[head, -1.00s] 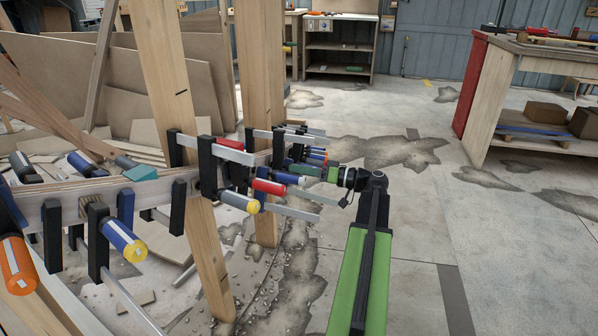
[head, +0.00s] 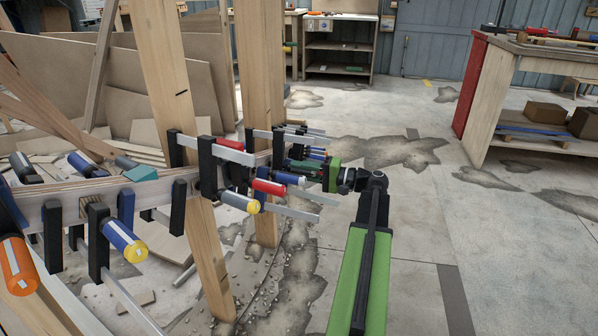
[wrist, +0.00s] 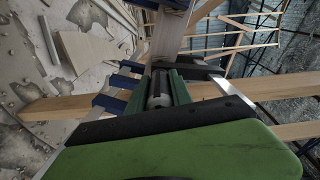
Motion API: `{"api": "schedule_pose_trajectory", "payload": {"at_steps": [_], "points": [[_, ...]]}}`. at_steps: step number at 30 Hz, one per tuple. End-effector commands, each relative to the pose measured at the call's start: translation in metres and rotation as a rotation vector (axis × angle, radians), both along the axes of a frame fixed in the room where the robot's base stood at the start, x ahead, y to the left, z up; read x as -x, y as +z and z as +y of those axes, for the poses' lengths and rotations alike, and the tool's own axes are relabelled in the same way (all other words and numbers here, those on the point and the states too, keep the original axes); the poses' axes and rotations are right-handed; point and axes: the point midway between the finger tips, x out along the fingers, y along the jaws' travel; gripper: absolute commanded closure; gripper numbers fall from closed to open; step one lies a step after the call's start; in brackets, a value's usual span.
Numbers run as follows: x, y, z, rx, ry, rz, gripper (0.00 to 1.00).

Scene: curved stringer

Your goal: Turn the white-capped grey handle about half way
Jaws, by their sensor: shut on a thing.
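My gripper (head: 303,166) reaches in from the right to the row of clamps on the curved stringer (head: 70,193). In the wrist view my gripper (wrist: 159,80) has its two green fingers closed on either side of a grey handle (wrist: 158,88) with a pale band. The handle lies lengthwise between the fingers. In the head view the fingers hide most of this handle, and I cannot make out its white cap there.
Close by are a red handle (head: 269,187), a yellow-capped grey handle (head: 240,202) and blue handles. Steel clamp bars (head: 292,212) stick out below my gripper. Wooden posts (head: 208,260) stand behind the clamps. The floor to the right is open.

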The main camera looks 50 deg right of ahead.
Motion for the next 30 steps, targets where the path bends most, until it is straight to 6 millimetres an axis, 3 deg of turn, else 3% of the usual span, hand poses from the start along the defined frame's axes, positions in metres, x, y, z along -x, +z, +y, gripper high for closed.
{"api": "schedule_pose_trajectory", "payload": {"at_steps": [24,25,30], "points": [[0.0017,-0.0019,0.0028,-0.103,0.008,0.057,1.0],[0.0017,-0.0019,0.0028,-0.103,0.007,0.057,0.71],[0.0009,-0.0012,0.0022,-0.103,0.006,0.055,0.52]]}}
